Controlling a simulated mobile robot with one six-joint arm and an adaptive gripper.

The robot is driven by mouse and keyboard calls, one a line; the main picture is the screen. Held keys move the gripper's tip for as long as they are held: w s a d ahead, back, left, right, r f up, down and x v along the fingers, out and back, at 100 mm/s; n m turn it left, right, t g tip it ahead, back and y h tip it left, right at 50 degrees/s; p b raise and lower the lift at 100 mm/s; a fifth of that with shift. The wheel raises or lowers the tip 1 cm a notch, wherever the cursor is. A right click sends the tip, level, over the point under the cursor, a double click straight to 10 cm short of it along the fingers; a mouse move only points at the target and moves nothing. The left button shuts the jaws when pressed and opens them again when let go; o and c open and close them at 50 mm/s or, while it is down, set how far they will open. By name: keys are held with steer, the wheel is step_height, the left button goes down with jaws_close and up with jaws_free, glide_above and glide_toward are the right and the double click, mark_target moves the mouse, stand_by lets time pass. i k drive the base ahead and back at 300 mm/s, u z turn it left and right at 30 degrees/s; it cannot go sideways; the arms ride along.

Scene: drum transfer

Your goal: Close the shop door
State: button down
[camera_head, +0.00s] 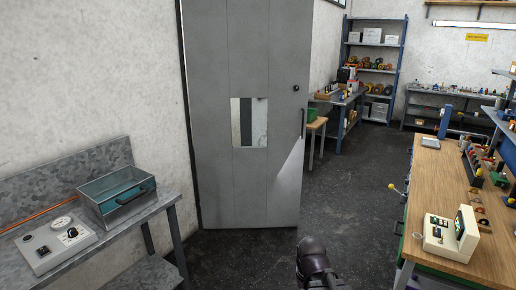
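The shop door (216,120) is a tall grey panelled door with a small window (249,122), left of centre in the head view. Its left edge meets a dark frame strip. Its right edge is free and appears to stand out from the wall, so the door looks open. A dark round knob or lock (296,88) and a dark upright pull handle (303,122) are near that free edge. A dark, rounded part of my arm shows at the bottom centre, well below the handle and apart from the door. My gripper's fingers are not visible.
A grey metal bench (150,205) with a glass-sided tray (117,196) and a gauge box (52,243) stands at left. A wooden-topped workbench (430,185) stands at right. Dark floor (350,205) between them is clear. Shelves (374,60) stand at the back.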

mark_target(234, 49)
steer(key=i, duration=3.5)
steer(key=u, duration=0.5)
